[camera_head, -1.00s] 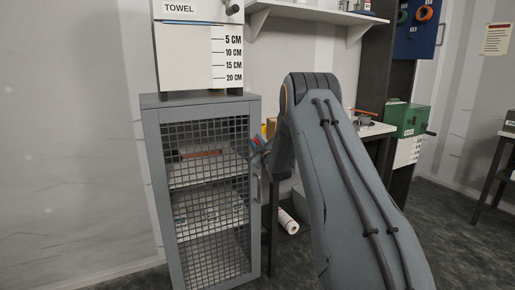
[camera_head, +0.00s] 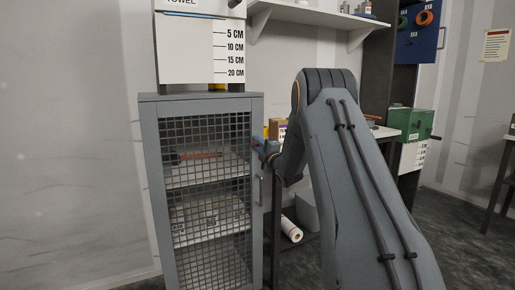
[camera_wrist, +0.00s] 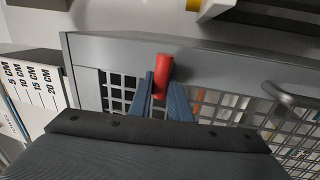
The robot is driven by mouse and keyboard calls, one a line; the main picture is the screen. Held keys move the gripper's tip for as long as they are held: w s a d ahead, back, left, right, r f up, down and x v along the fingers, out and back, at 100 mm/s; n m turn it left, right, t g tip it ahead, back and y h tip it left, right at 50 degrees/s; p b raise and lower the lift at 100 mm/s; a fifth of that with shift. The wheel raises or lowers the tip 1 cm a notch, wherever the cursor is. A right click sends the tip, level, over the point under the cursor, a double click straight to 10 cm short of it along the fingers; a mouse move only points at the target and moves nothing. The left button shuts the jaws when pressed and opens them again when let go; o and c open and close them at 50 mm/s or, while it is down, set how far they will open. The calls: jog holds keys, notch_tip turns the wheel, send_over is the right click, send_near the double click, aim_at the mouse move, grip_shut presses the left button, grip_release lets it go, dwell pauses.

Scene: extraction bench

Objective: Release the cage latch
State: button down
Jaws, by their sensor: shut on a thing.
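The cage (camera_head: 254,200) is a grey metal cabinet with a mesh door (camera_head: 180,135), which looks closed. A red latch (camera_wrist: 162,70) sticks out at the cage frame in the wrist view. My gripper (camera_wrist: 161,95) has its two blue fingers on either side of the latch and is shut on it. In the head view my gripper (camera_head: 260,146) is at the upper right edge of the cage front, and the latch is mostly hidden there.
A grey door handle (camera_wrist: 290,97) is to the right of the latch in the wrist view. Items lie on shelves behind the mesh. A white roll (camera_head: 291,230) lies low right of the cage. A green box (camera_head: 408,121) stands farther right.

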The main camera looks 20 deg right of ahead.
jog(key=shift+f+n, duration=0.1)
jog(key=shift+n, duration=0.3)
jog(key=c, duration=1.9)
grip_release()
jog(key=s, duration=0.2)
jog(key=s+f, duration=0.1)
jog(key=s, duration=0.4)
jog(key=shift+s+d+f+b, duration=0.1)
jog(key=shift+s+f+b, duration=0.15)
jog(key=shift+s+b, duration=0.05)
